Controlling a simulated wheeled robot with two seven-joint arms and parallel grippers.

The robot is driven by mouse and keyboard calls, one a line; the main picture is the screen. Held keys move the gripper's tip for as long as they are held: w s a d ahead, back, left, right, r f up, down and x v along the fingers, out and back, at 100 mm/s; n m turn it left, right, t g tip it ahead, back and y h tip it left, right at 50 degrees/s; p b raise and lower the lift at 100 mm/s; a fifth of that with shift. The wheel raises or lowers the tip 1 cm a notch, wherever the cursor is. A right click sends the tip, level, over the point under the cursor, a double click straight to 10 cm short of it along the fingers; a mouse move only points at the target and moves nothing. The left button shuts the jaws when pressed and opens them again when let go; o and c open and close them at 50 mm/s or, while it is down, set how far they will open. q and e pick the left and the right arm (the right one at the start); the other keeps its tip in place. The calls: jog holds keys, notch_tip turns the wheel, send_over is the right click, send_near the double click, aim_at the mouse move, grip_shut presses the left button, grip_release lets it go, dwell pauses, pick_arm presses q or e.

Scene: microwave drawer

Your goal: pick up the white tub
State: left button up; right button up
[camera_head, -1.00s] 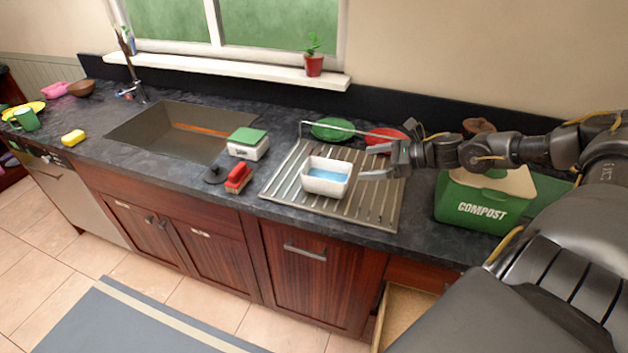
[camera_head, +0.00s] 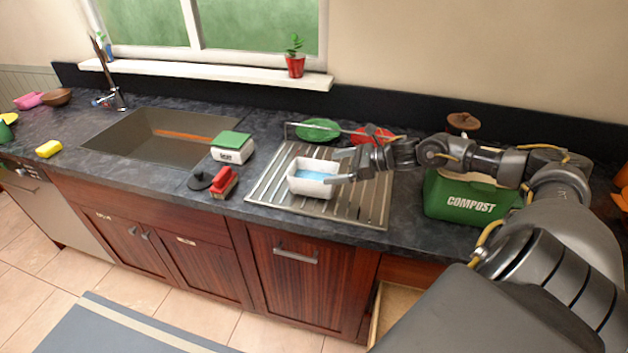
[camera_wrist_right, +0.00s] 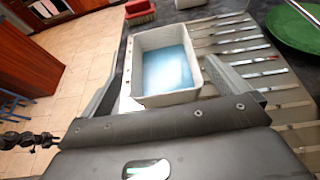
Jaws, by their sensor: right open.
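The white tub (camera_head: 312,187) is a small open rectangular container with a light blue inside. It sits upright on the metal drying rack. My right gripper (camera_head: 345,172) is at the tub's right end. In the right wrist view the tub (camera_wrist_right: 140,72) lies ahead, and the open fingers of the right gripper (camera_wrist_right: 172,88) stand at either side of its near end. I cannot tell whether a finger touches the tub. My left gripper is not in view.
The metal drying rack (camera_head: 376,208) has a raised back bar. Behind it are a green plate (camera_head: 318,127) and a red dish (camera_head: 372,132). A green compost bin (camera_head: 452,205) stands right, beneath my arm. A red brush (camera_head: 223,182) and a green-lidded box (camera_head: 232,152) stand left.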

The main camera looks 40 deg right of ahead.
aim_at(321, 170)
jog(key=shift+w+a+p, duration=0.3)
jog(key=shift+w+p, duration=0.1)
jog(key=shift+p, duration=0.15)
jog(key=p+x, duration=0.2)
jog(key=x, duration=0.1)
jog(key=shift+w+f, duration=0.15)
jog(key=shift+f, duration=0.15)
jog(key=shift+w+a+f, duration=0.2)
jog(key=shift+w+f, duration=0.1)
jog(key=shift+f, duration=0.05)
jog(key=c, duration=0.9)
